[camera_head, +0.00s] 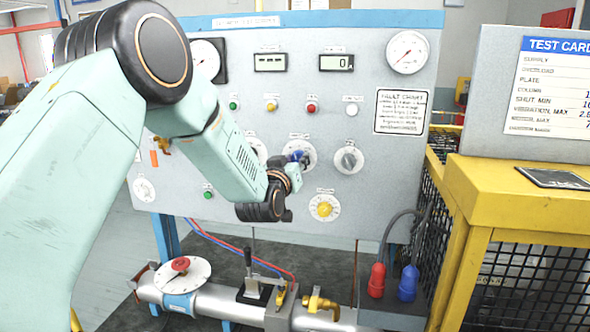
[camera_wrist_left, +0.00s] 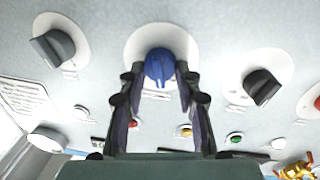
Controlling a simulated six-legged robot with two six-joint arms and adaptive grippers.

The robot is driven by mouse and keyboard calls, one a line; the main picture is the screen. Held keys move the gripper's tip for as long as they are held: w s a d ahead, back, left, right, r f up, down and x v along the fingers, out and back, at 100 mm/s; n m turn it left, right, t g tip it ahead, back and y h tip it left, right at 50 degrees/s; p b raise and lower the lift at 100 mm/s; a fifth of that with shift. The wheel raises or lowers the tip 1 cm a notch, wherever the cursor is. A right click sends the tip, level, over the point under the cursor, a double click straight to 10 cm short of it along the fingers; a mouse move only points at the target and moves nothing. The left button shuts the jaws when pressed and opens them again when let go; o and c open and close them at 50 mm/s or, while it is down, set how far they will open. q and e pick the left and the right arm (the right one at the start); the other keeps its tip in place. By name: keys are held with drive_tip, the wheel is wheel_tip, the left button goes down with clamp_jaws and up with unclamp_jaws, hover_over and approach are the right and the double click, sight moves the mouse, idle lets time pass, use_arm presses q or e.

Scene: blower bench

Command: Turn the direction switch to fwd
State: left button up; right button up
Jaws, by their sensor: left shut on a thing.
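A blue knob (camera_head: 297,155) sits on a round white dial plate (camera_head: 309,160), the middle one of a row of three on the grey panel (camera_head: 385,60). The labels are too small to read, so I cannot tell its setting. My left gripper (camera_head: 296,164) reaches it from the left and partly hides it. In the left wrist view the blue knob (camera_wrist_left: 158,67) is between the two dark fingers of my left gripper (camera_wrist_left: 157,78), which is shut on it. My right gripper is not in view.
A grey-black knob (camera_head: 348,160) is on the right dial; the left dial (camera_head: 257,147) is partly hidden by my arm. A yellow knob (camera_head: 324,209) is below. Coloured buttons and two displays are above. A pipe with a red-handled valve (camera_head: 180,265) runs below; a yellow frame (camera_head: 500,190) stands right.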

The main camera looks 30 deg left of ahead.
use_arm(q)
drive_tip(key=shift+f+n+b, duration=0.1)
drive_tip(key=shift+n+b, duration=2.15)
drive_tip(key=shift+n, duration=0.55)
drive_tip(key=o, duration=1.1)
drive_tip(key=shift+o, duration=0.2)
drive_tip(key=s+d, duration=0.2)
drive_tip(key=s, duration=0.9)
drive_tip(key=shift+s+d+f, duration=0.15)
drive_tip(key=shift+s+f, duration=0.1)
drive_tip(key=shift+s, duration=0.15)
